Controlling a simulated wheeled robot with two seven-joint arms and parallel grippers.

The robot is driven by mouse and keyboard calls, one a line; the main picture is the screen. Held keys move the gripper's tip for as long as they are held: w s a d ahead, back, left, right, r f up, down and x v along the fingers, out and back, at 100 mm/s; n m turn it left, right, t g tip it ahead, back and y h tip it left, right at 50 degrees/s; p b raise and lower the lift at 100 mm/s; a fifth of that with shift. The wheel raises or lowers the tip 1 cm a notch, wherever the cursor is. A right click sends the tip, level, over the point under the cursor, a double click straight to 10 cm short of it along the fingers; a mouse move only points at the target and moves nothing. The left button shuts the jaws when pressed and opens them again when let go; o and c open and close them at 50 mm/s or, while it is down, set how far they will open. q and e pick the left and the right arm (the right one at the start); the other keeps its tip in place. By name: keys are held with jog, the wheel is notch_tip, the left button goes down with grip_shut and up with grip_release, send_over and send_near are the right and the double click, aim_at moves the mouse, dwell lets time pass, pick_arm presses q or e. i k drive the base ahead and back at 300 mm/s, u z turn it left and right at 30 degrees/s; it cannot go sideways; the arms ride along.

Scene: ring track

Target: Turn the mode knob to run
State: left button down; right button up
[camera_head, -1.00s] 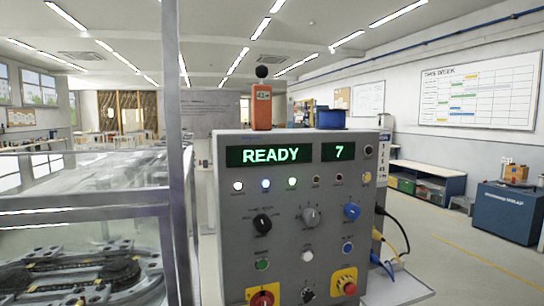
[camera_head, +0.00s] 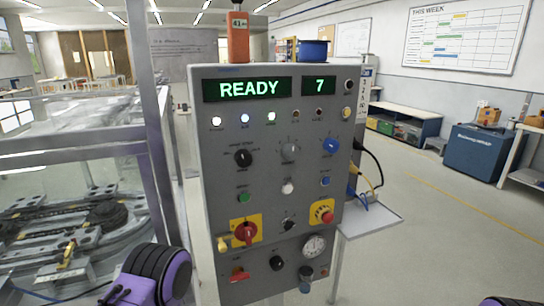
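A grey control panel (camera_head: 220,130) stands upright in front of me, its display (camera_head: 247,88) reading READY and a smaller one (camera_head: 319,86) reading 7. A row of three large knobs crosses its middle: a black knob (camera_head: 243,158) at left, a grey knob (camera_head: 289,151) and a blue knob (camera_head: 331,147). The small lettering around them is too blurred to read, so I cannot tell which one is the mode knob. A purple and black part of my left arm shows at the bottom left, and a dark bit of my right arm at the bottom right. No gripper fingers are visible.
Below the knobs are buttons, a red switch on yellow (camera_head: 245,232), a red mushroom button on yellow (camera_head: 322,212) and a gauge (camera_head: 314,246). A clear-walled track enclosure (camera_head: 75,140) with a metal post stands left. Cables and a small shelf (camera_head: 372,218) project right.

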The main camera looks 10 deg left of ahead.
aim_at(243, 158)
jog(key=k, duration=1.2)
jog(key=z, duration=0.25)
jog(key=i, duration=0.7)
jog(key=z, duration=0.25)
